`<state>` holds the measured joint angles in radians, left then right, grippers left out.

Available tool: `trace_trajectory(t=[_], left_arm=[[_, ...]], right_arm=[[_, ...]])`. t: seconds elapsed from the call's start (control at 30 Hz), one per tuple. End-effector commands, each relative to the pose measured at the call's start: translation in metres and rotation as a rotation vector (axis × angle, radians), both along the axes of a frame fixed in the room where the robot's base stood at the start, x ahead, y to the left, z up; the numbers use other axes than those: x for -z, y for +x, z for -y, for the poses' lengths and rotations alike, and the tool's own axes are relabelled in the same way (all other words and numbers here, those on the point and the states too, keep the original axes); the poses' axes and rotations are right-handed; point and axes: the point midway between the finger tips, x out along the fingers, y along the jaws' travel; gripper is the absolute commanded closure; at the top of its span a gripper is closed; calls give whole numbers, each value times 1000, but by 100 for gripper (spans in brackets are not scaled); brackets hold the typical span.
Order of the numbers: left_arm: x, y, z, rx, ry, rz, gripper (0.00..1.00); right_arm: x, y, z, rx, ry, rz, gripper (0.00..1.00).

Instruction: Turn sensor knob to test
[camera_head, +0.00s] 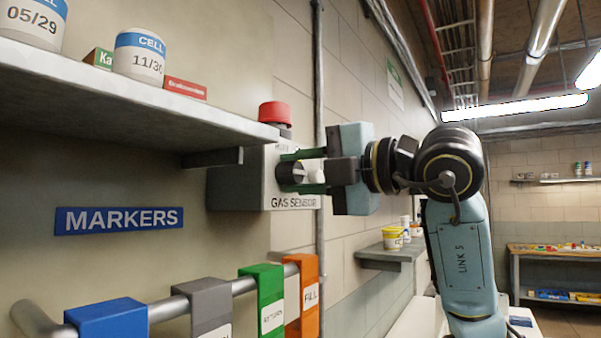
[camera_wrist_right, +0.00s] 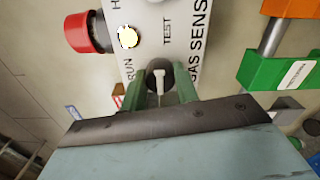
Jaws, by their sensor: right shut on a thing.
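The gas sensor box (camera_head: 264,185) is a pale box on the wall under the shelf's right end, with a red cap on top. Its dark round knob (camera_head: 288,174) is on the front, and my right gripper (camera_head: 310,172) is shut on it with its green fingers. In the right wrist view the knob (camera_wrist_right: 158,72) has a white pointer bar and sits between the fingers of the right gripper (camera_wrist_right: 163,90). The words RUN and TEST are printed beside it on the panel. The pointer's exact setting is hard to tell. My left gripper is out of view.
A shelf (camera_head: 120,100) with cell jars (camera_head: 139,60) is above left. Below, a rail (camera_head: 160,308) holds blue, grey, green (camera_head: 264,295) and orange (camera_head: 307,290) tags. A blue MARKERS sign (camera_head: 118,220) is on the wall. A lit lamp (camera_wrist_right: 128,36) is beside the knob.

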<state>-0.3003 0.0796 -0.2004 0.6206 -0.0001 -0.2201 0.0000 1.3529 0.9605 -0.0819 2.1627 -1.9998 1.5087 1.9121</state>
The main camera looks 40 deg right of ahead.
Motion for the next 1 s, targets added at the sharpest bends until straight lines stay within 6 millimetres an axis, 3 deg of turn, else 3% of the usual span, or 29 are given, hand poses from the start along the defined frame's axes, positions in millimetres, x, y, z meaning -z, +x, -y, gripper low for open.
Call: trace_trajectory(t=[0.3, 0.33, 0.47, 0.8, 1.0], left_arm=[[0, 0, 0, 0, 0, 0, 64], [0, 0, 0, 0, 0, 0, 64], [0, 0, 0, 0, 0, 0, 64], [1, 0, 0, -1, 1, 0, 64], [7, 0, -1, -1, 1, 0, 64]], right_arm=[[0, 0, 0, 0, 4, -1, 92], [0, 0, 0, 0, 4, -1, 66], [0, 0, 0, 0, 3, -1, 49], [0, -3, 1, 1, 1, 0, 48], [1, -30, 9, 3, 0, 4, 48]])
